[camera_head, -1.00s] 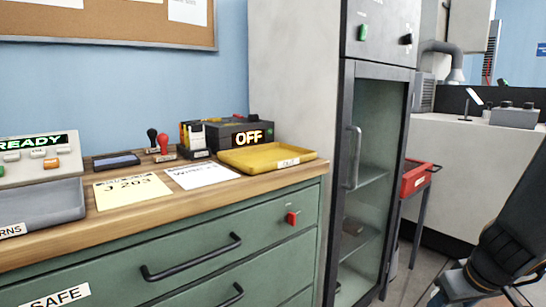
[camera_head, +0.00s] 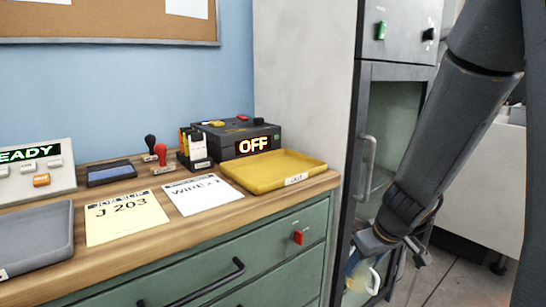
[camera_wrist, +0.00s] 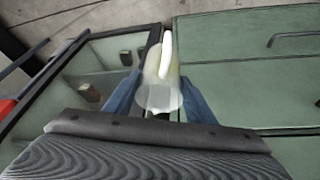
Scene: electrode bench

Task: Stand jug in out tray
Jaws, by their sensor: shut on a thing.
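The yellow out tray (camera_head: 272,171) lies on the right end of the wooden counter, with a white label on its front edge; it looks empty. My gripper (camera_head: 357,268) is low at the right, in front of the glass-door cabinet and below counter height. It is shut on the jug, which shows in the head view (camera_head: 372,281) as a pale handle with a yellowish body, partly hidden. In the wrist view the jug (camera_wrist: 160,92) is pale and translucent, between the blue fingers of my gripper (camera_wrist: 160,100).
A tall grey cabinet (camera_head: 380,130) stands right of the counter. Behind the tray is a black box reading OFF (camera_head: 235,140). Papers (camera_head: 203,194), two stamps and a grey tray (camera_head: 35,238) lie to the left.

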